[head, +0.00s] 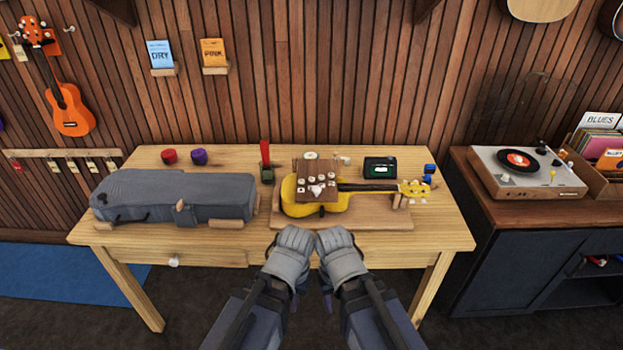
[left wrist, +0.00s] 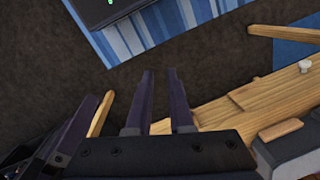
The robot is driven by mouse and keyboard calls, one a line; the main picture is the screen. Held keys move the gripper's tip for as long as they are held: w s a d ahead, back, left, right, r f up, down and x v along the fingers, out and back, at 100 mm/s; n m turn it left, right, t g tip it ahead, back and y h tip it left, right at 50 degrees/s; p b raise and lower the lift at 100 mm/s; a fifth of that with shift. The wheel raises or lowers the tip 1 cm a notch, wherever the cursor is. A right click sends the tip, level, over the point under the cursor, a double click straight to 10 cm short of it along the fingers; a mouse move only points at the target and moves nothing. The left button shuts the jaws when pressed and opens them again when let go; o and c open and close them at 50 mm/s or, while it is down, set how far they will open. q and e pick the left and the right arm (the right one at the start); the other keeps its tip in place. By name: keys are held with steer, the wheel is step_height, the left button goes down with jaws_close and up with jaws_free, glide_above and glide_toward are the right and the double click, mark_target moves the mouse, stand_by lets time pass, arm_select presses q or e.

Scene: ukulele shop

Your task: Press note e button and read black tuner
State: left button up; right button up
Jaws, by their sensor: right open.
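The black tuner (head: 380,168) with a small lit green display stands at the back right of the wooden table; its reading is too small to make out. A brown block (head: 315,168) with several whitish round buttons sits by the yellow ukulele's body (head: 300,205). The button letters are too small to read, so I cannot tell which is note E. My left gripper (head: 295,302) and right gripper (head: 328,304) hang side by side before the table's front edge, apart from the buttons. In the left wrist view, my left gripper (left wrist: 160,75) has its fingers apart with nothing between them.
A grey instrument case (head: 170,195) fills the table's left side. Red (head: 169,156) and purple (head: 199,157) round items lie behind it. A blue item (head: 430,170) is right of the tuner. A record player (head: 540,172) stands on the dark cabinet at right. The table's front strip is mostly clear.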

arm_select(q)
jaws_close()
stand_by(1.3)
